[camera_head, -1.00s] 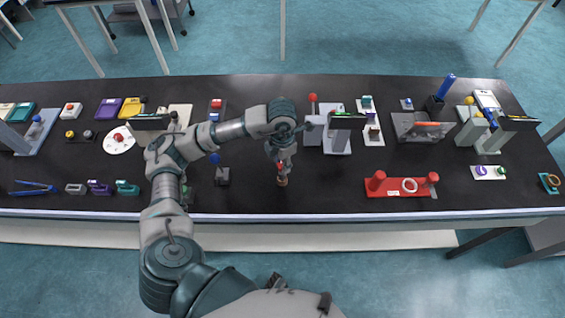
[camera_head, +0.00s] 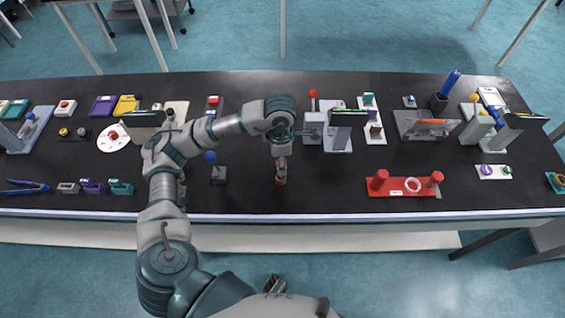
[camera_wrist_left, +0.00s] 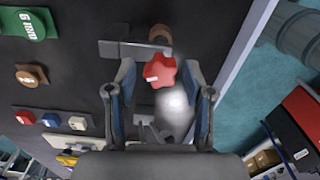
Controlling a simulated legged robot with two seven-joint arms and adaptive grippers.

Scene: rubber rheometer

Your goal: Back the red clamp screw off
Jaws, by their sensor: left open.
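The red clamp screw has a star-shaped red knob (camera_wrist_left: 160,69), which shows between the fingers in the left wrist view. My left gripper (camera_wrist_left: 160,80) is open, with one finger on each side of the knob. A dark gap shows between the knob and the fingers, so I see no grip on it. In the head view my left gripper (camera_head: 281,158) points down over the screw.
A red base with two posts and a white ring (camera_head: 412,185) stands to the right. A black block with a blue ball knob (camera_head: 218,174) stands to the left. A grey device with a red ball lever (camera_head: 312,97) stands behind. The dark bench (camera_head: 330,190) is clear beside the screw.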

